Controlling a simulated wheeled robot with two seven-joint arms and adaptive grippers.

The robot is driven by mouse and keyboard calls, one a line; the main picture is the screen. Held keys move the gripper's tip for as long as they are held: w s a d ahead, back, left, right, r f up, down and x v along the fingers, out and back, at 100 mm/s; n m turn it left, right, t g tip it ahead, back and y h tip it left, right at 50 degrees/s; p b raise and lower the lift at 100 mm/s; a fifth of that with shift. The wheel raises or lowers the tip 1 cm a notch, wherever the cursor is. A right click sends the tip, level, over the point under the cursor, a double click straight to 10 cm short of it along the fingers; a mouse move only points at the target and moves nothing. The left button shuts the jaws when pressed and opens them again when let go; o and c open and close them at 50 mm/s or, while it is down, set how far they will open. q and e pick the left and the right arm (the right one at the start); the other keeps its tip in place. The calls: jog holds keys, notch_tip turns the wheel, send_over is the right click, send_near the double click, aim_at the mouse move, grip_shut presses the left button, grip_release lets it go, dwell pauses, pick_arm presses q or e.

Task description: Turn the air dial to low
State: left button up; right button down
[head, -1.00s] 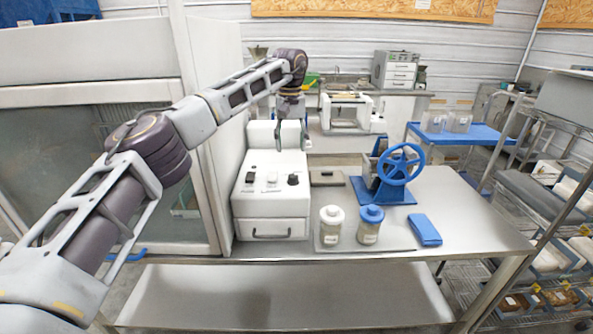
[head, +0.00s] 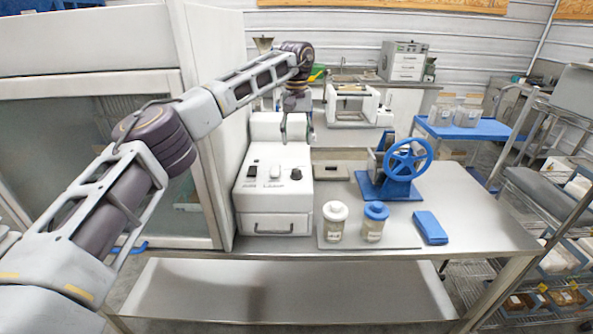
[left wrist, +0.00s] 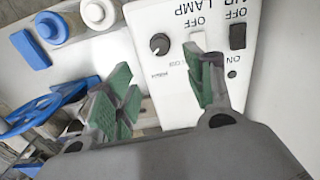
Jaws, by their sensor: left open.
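The white control box (head: 277,215) stands at the left of the metal bench. Its sloped top carries a black round dial (head: 296,173) at the right, a white lamp switch (head: 275,171) and a black air switch (head: 252,171). The dial (left wrist: 159,43) also shows upside down in the left wrist view, with small print beside it that I cannot read. My left gripper (head: 297,127) is above the back of the box, fingers down, open and empty. In the left wrist view its green-padded fingers (left wrist: 160,76) are spread, with the dial beyond the gap. My right gripper is out of view.
Two jars, white-lidded (head: 335,221) and blue-lidded (head: 375,222), stand right of the box. A cabinet with a glass front (head: 205,130) rises close on the left.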

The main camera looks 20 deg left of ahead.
pick_arm(q)
send_over(296, 170)
notch_tip(296, 170, down, 4)
jog(key=shift+f, duration=0.1)
notch_tip(296, 170, down, 6)
jog(key=shift+f+p, duration=0.2)
jog(key=shift+p, duration=0.15)
jog(key=shift+f, duration=1.1)
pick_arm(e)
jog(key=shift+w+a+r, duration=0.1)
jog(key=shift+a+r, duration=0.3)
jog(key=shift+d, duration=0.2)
pick_arm(q)
jog(key=shift+c, duration=0.6)
jog(key=c, duration=0.9)
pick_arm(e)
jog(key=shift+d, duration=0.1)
